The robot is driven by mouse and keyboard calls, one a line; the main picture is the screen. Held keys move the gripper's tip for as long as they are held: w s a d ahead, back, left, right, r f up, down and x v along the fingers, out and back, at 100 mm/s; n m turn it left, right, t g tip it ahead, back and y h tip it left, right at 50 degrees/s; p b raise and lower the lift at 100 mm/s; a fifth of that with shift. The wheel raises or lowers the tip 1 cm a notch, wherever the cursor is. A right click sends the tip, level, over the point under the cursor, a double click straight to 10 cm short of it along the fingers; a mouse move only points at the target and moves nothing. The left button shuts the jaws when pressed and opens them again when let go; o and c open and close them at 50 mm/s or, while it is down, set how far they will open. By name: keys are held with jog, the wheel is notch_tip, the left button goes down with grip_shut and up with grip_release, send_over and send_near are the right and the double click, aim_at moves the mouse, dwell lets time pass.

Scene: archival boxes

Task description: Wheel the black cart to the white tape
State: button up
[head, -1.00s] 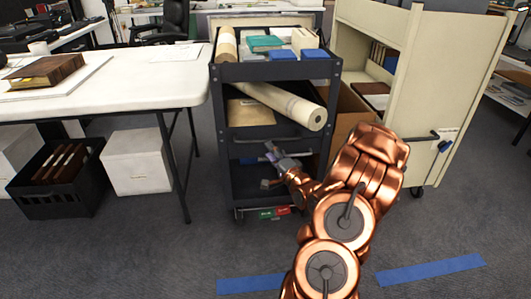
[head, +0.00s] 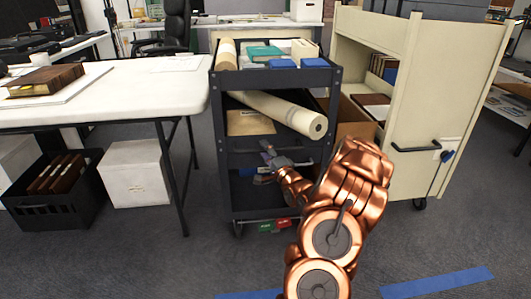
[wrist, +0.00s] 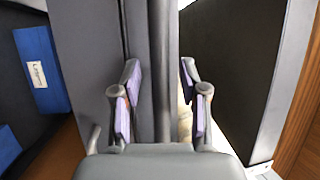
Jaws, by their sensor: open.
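The black cart (head: 232,108) stands upright in the head view between the white table and the cream cart. It carries boxes on top, a long paper roll (head: 275,112) and a brown envelope. My gripper (head: 266,153) is at the cart's near side, by the dark handle bar (head: 310,153). In the wrist view my gripper (wrist: 160,100) is open, with a dark grey upright bar (wrist: 162,65) between its fingers. I cannot tell whether the fingers touch it. The tape strips in view are blue (head: 437,283); no white tape shows.
The white table (head: 110,95) is close on the left, with a black crate (head: 60,210) and white box (head: 135,170) beneath. The cream cart (head: 432,100) is close on the right. The carpet in front is open, with another blue strip (head: 250,295) at the bottom edge.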

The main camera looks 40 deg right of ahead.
jog(key=shift+w+d, duration=0.1)
jog(key=shift+w, duration=0.15)
jog(key=shift+c, duration=0.4)
grip_shut()
